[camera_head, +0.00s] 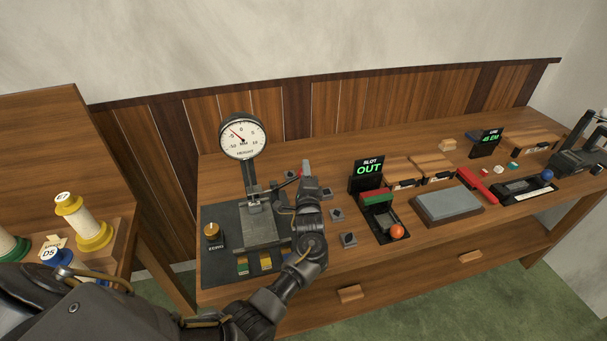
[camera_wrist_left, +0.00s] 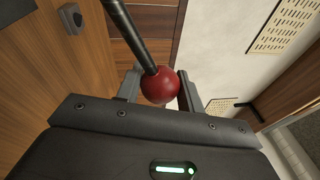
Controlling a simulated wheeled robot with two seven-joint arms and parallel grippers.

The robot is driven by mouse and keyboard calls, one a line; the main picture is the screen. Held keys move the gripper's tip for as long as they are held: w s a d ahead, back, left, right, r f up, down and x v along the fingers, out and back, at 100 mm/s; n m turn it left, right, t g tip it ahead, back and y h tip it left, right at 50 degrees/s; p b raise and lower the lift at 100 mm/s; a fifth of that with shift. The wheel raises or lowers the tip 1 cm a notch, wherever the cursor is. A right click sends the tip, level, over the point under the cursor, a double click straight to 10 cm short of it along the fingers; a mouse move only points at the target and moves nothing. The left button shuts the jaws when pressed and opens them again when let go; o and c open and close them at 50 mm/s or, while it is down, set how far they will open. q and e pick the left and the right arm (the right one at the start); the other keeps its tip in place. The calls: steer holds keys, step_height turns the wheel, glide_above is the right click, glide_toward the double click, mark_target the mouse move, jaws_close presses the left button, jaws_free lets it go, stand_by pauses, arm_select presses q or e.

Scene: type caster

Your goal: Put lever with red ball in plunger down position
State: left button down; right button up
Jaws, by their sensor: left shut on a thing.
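The lever's red ball (camera_wrist_left: 160,87) sits between the two fingers of my left gripper (camera_wrist_left: 157,90) in the left wrist view. The lever's black rod (camera_wrist_left: 130,35) runs from the ball up to the left. In the head view my left gripper (camera_head: 303,176) is at the right side of the metal height gauge fixture (camera_head: 258,222), shut on the ball, which it mostly hides. The lever (camera_head: 284,183) reaches from the fixture's upper part toward the gripper. The round dial (camera_head: 242,135) stands above the fixture. My right gripper is not in view.
Right of my left arm are several small dark blocks (camera_head: 337,215) and the SLOT OUT display (camera_head: 367,173). An orange ball (camera_head: 397,231) sits on the slot unit in front of it. A grey stone block (camera_head: 447,205) lies farther right. Spools (camera_head: 93,232) stand at the left.

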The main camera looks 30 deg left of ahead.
arm_select(q)
steer(key=shift+r, duration=0.15)
steer(key=c, duration=0.9)
jaws_free()
steer(key=shift+s+d+f, duration=0.15)
steer(key=shift+s+f, duration=0.05)
steer(key=shift+s, duration=0.05)
steer(key=b+v, duration=0.2)
steer(key=v, duration=0.8)
steer(key=shift+r, duration=0.1)
